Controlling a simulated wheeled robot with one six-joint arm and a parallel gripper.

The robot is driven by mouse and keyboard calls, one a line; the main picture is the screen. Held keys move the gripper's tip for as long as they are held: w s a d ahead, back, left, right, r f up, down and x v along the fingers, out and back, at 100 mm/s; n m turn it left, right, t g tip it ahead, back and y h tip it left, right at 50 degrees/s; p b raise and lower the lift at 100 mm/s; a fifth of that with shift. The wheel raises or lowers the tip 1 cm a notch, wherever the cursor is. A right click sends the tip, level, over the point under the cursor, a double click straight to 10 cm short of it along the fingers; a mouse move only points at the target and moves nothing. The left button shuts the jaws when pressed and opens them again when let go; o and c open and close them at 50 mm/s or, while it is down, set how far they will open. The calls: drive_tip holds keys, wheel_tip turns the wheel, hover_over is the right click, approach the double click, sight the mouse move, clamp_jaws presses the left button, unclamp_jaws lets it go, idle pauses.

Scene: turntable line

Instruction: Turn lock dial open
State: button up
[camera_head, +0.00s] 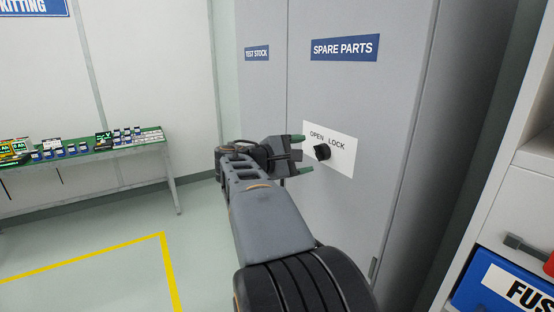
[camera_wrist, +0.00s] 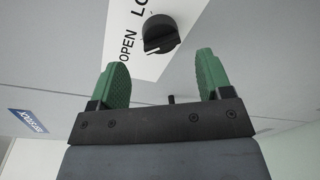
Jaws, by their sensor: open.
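The lock dial (camera_head: 322,152) is a black knob on a white plate (camera_head: 342,160) marked OPEN and LOCK, on the grey cabinet door labelled SPARE PARTS. In the wrist view the dial (camera_wrist: 160,34) sits beyond the fingertips, a little left of the middle of the gap. My gripper (camera_head: 297,154) is open, with its green fingers pointing at the plate, one above and one below the dial's height. In the wrist view my gripper (camera_wrist: 163,70) shows nothing between its fingers, and the dial appears apart from them.
A grey cabinet door labelled TEST STOCK (camera_head: 257,53) is left of the SPARE PARTS door. A green-topped table (camera_head: 100,153) with small items stands at the far left. A blue bin (camera_head: 500,285) and white shelving are at the right. The floor at left is clear.

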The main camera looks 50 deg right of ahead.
drive_tip(key=v, duration=0.8)
drive_tip(key=shift+a, duration=0.35)
drive_tip(key=shift+w+r, duration=0.1)
